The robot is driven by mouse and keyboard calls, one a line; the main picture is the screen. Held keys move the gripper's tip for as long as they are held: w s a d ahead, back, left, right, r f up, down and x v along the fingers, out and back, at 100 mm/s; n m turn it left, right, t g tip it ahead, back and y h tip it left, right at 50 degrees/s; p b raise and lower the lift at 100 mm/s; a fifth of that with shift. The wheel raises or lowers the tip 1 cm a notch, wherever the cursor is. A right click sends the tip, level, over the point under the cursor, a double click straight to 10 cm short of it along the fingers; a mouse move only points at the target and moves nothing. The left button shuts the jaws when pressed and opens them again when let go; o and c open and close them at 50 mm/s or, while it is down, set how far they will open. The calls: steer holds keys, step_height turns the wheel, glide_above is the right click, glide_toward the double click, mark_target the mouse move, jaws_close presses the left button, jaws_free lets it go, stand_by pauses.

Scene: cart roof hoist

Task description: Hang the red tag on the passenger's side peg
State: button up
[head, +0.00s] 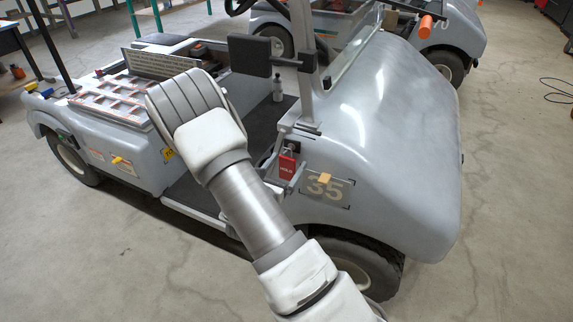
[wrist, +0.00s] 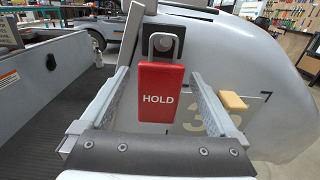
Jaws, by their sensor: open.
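The red tag (wrist: 161,93) is a flat plate marked HOLD with a grey loop at its top. In the wrist view its loop is around a round grey peg (wrist: 163,43) on a dark plate, and it hangs upright. The tag also shows in the head view (head: 287,166), at the foot of the near windshield post of the grey cart (head: 400,130). My gripper (wrist: 160,78) is open, with one finger on each side of the tag. Gaps show between the fingers and the tag. The steering wheel is at the far side of the cart.
A tan block (wrist: 233,102) sticks out of the cart body right of my gripper, by the number 35. A black rectangular panel (head: 249,55) is near the post. A second cart (head: 450,35) stands behind. Open concrete floor (head: 510,200) lies to the right.

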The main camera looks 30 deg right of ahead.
steer(key=shift+a, duration=0.1)
steer(key=p+v, duration=0.3)
steer(key=v, duration=1.4)
steer(key=s+d+r+m+g+h, duration=0.1)
steer(key=s+d+r+m+g, duration=0.5)
steer(key=r+m+g, duration=0.35)
steer(key=s+r+m+g+y, duration=0.3)
steer(key=s+r+m+y, duration=0.1)
steer(key=s+m+y, duration=0.5)
steer(key=a+r+m+t+y, duration=0.6)
steer(key=a+r+m+t, duration=0.15)
steer(key=r, duration=0.35)
step_height(320, 180, up, 16)
steer(key=p, duration=1.6)
steer(key=shift+s+a+p, duration=0.35)
steer(key=shift+p, duration=0.05)
